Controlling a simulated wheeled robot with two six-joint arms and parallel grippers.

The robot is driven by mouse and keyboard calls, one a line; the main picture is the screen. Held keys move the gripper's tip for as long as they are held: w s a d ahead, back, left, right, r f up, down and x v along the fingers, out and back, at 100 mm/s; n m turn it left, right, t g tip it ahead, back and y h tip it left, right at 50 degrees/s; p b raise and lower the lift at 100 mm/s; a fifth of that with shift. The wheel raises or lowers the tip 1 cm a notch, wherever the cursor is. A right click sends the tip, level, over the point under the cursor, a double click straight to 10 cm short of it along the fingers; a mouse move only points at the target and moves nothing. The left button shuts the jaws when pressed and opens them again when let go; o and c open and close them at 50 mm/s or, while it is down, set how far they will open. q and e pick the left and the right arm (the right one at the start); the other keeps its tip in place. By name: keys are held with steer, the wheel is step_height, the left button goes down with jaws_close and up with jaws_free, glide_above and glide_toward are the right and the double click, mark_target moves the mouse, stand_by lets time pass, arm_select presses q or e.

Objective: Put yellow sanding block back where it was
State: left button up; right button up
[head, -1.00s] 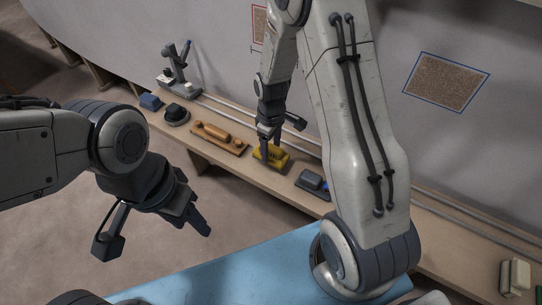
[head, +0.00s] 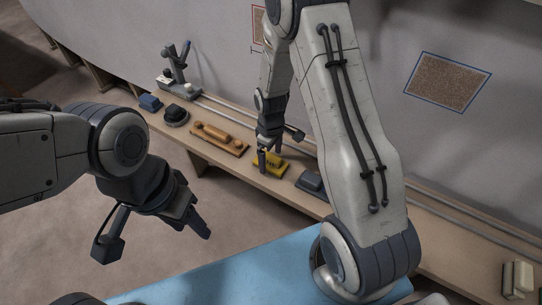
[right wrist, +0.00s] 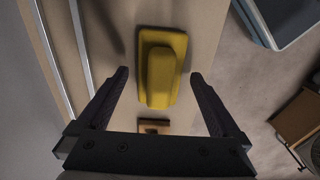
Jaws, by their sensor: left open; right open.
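The yellow sanding block (head: 272,168) lies on the long wooden shelf (head: 228,163), between a wooden roller-like tool and a dark grey block. My right gripper (head: 270,157) is over it with its fingers apart. In the right wrist view the yellow block (right wrist: 161,75) shows ahead, between the lines of the two open fingers (right wrist: 158,73), with clear gaps on both sides. The gripper hides part of the block in the head view. My left gripper (head: 203,228) is open and empty, over the floor in front of the shelf.
On the shelf are a wooden tool on a board (head: 219,139), a round black tool (head: 175,116), a blue block (head: 150,103) and a dark grey block (head: 311,183) close to the right. Metal rails (head: 240,111) run along the back. A blue surface (head: 240,270) is in front.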

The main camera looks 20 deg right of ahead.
mark_target(270, 156)
step_height(270, 156, up, 12)
steer(key=p, duration=0.2)
steer(key=s+a+r, duration=0.8)
steer(key=s+a, duration=0.1)
steer(key=a, duration=0.1)
steer(key=s+a+r, duration=0.2)
steer(key=s, duration=0.5)
steer(key=s+a+r+y, duration=0.1)
steer(key=s+a, duration=0.1)
steer(key=s, duration=0.5)
steer(key=shift+s+r, duration=0.35)
